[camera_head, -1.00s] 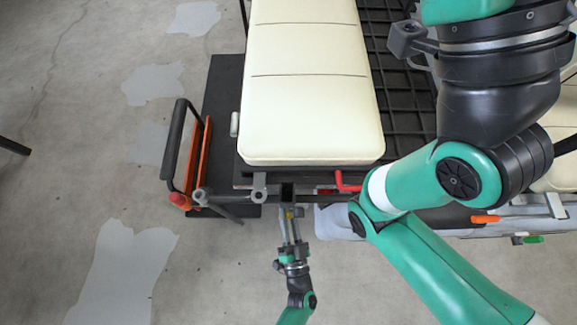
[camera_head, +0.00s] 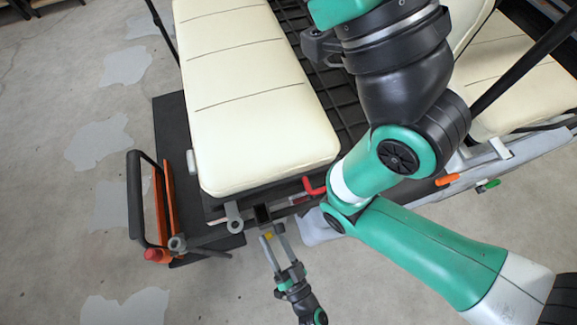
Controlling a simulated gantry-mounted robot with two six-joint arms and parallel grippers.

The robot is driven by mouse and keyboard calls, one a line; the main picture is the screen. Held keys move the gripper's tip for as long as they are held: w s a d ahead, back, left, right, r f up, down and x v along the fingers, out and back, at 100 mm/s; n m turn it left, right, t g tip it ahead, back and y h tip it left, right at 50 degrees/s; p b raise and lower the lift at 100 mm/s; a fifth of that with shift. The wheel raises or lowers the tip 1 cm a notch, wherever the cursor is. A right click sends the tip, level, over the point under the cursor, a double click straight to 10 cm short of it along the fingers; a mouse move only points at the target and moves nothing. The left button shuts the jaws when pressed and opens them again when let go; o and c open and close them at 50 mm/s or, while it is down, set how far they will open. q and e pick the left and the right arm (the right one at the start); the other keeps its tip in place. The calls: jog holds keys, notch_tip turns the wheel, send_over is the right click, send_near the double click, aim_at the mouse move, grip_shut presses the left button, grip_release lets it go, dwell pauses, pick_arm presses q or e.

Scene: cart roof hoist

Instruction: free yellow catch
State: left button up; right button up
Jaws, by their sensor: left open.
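The yellow catch (camera_head: 268,236) shows as a small yellow patch just below a black square tube end (camera_head: 263,214) at the cart's near edge. My left gripper (camera_head: 271,234) is open, with its grey fingers pointing up the picture on either side of the yellow patch. I cannot tell whether either finger touches it. The fingers partly hide the catch, and its shape is too small to make out. My right gripper is not in view.
A cream seat (camera_head: 255,100) lies above the catch. A red handle (camera_head: 314,187) is to its right and a grey lever (camera_head: 234,217) to its left. An orange frame with a black bar (camera_head: 134,195) stands further left. The floor at lower left is clear.

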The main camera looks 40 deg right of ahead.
pick_arm(q)
jog(key=p+v, duration=0.1)
jog(key=v, duration=0.8)
jog(key=shift+s+a, duration=0.2)
jog(key=shift+s, duration=0.05)
